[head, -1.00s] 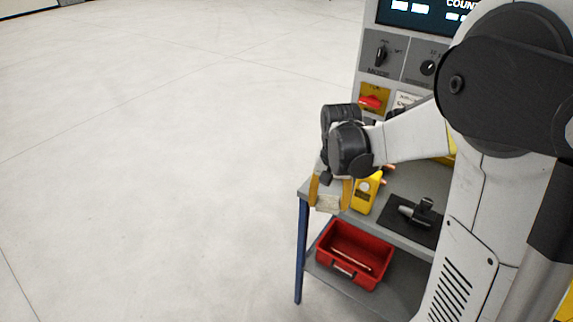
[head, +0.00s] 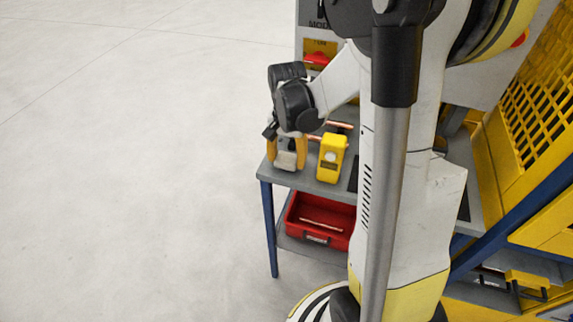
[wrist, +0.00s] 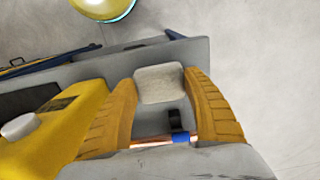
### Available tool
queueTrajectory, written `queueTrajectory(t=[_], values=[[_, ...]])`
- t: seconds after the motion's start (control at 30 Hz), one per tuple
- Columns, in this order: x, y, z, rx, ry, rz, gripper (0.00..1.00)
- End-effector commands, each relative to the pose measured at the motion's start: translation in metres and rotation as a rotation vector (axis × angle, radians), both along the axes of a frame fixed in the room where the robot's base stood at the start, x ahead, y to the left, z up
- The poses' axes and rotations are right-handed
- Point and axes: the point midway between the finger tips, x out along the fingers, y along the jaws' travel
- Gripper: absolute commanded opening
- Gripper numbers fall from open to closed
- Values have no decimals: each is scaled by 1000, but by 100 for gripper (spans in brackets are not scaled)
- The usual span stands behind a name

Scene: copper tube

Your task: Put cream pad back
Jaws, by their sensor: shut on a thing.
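The cream pad (wrist: 160,84) is a small pale block between the two yellow fingers of my gripper (wrist: 163,92) in the wrist view. My gripper is shut on it. In the head view the pad (head: 287,160) shows between the fingertips of my gripper (head: 286,158), over the left front part of the grey bench top (head: 283,178). I cannot tell whether the pad touches the bench top.
A yellow device (head: 331,158) stands just right of my gripper; it also shows in the wrist view (wrist: 62,125). Copper tube (head: 338,127) lies behind it. A red bin (head: 320,217) sits on the lower shelf. Open floor (head: 120,180) lies to the left.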

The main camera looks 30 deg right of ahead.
Motion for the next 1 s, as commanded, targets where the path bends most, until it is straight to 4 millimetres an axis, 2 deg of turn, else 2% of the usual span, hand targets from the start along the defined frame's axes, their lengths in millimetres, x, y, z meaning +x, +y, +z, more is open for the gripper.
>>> queueTrajectory(t=[0.03,0.1,0.47,0.5,0.53,0.87,1.0], values=[[0,0,-12,0,0,0,24],[0,0,-17,0,0,0,24],[0,0,-20,0,0,1,24],[0,0,-19,0,0,1,69],[0,0,-19,0,0,1,78],[0,0,-17,0,0,1,78],[0,0,-1,0,0,1,78]])
